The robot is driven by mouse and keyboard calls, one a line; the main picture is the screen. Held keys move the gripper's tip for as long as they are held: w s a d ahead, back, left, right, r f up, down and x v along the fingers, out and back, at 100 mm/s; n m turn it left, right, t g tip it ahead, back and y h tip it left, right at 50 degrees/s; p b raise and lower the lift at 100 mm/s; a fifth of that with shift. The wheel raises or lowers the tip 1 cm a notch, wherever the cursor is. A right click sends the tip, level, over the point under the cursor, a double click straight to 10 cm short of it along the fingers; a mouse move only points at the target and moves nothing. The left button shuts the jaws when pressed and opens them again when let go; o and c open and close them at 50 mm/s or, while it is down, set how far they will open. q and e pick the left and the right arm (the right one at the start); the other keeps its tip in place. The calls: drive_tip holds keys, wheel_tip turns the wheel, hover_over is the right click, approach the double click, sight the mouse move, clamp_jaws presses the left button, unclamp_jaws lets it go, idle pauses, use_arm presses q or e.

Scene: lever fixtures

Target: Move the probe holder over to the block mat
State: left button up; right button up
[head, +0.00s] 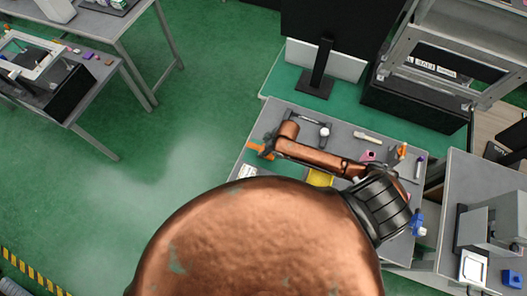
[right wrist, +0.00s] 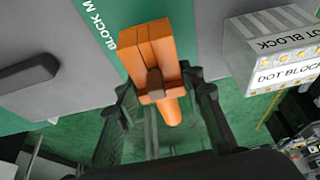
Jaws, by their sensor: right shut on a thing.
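The orange probe holder (right wrist: 150,50) is between the fingers of my right gripper (right wrist: 160,100), which is shut on it. In the head view, the holder (head: 256,147) shows small at the left edge of the grey table, with my right gripper (head: 268,146) beside it. The green block mat (head: 282,165) lies just below and right of the holder in the head view, partly hidden by my body. In the right wrist view, the mat's lettering shows just left of the holder. I cannot tell whether the holder touches anything below. My left gripper is not in view.
A yellow piece (head: 320,177), a pink item (head: 368,155) and a blue item (head: 417,222) are on the table. A monitor (head: 322,70) stands behind it.

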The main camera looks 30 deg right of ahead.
drive_tip(key=shift+w+f, duration=0.25)
drive_tip(key=shift+f, duration=0.05)
drive_tip(key=shift+w+d+f, duration=0.1)
drive_tip(key=shift+f, duration=1.45)
drive_tip(key=o, duration=1.2)
drive_tip(key=shift+f, duration=0.15)
drive_tip(key=shift+o, duration=0.2)
drive_tip(key=v, duration=1.2)
